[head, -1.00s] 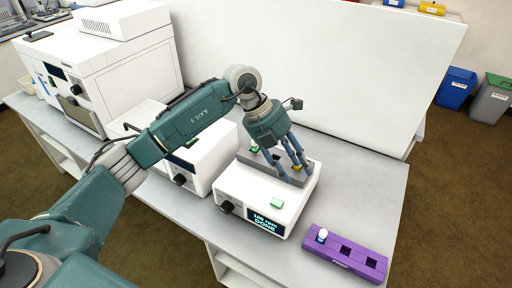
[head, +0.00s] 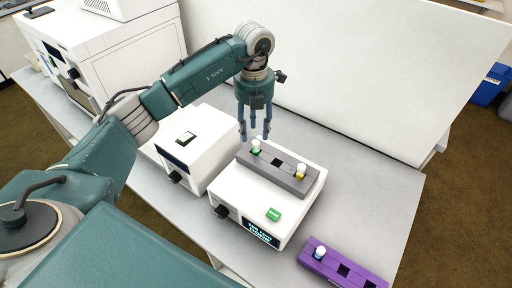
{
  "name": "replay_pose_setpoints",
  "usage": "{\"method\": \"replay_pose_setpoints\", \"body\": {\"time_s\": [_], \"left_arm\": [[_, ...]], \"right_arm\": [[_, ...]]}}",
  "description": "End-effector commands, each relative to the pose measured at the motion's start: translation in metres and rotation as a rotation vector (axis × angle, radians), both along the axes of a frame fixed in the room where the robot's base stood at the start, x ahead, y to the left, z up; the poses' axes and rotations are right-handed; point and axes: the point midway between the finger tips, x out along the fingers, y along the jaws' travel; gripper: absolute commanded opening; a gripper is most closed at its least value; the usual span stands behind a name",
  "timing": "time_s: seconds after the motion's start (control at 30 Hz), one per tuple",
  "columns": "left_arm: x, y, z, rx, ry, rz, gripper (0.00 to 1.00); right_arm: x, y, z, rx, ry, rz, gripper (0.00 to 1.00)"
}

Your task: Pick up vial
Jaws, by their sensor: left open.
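A vial with a white cap and green contents (head: 256,147) stands in the left part of a grey rack on top of a white device. A second white-capped vial with yellow contents (head: 300,172) stands in the right part of that grey rack (head: 279,170). A third white-capped vial, with a blue band (head: 320,252), stands in the purple rack (head: 344,270) at the lower right. My left gripper (head: 254,138) is open and points down, its fingers by the green vial; I cannot tell whether they touch it. My right gripper is not in view.
The white device (head: 237,205) under the grey rack has a lit display, a black knob and a green button. Another white device (head: 197,145) stands to its left. A white panel (head: 390,75) rises behind the table. The table (head: 378,190) is bare at right.

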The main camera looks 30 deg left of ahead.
Motion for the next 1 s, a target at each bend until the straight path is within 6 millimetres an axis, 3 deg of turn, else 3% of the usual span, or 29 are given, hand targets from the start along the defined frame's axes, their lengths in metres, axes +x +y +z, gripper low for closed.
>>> {"method": "replay_pose_setpoints", "body": {"time_s": [0.07, 0.17, 0.37, 0.5, 0.77, 1.0], "left_arm": [[0.000, 0.000, -0.007, 0.000, 0.001, -0.001, 0.42], [0.000, -0.001, -0.012, -0.001, 0.001, -0.001, 0.42], [-0.002, -0.003, -0.038, -0.002, 0.005, -0.001, 0.42], [0.000, -0.002, -0.057, -0.001, 0.001, 0.000, 0.42], [0.000, -0.002, -0.063, -0.001, -0.001, -0.001, 0.42], [0.000, -0.002, -0.062, -0.002, -0.002, -0.001, 0.00]], "right_arm": [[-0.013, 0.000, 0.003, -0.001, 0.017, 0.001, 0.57], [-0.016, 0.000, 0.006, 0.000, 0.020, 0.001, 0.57], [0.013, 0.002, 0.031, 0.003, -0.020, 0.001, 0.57], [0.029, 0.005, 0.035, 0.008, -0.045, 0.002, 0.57], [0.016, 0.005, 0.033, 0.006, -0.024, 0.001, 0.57], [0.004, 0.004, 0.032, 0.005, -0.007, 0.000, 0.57]]}}
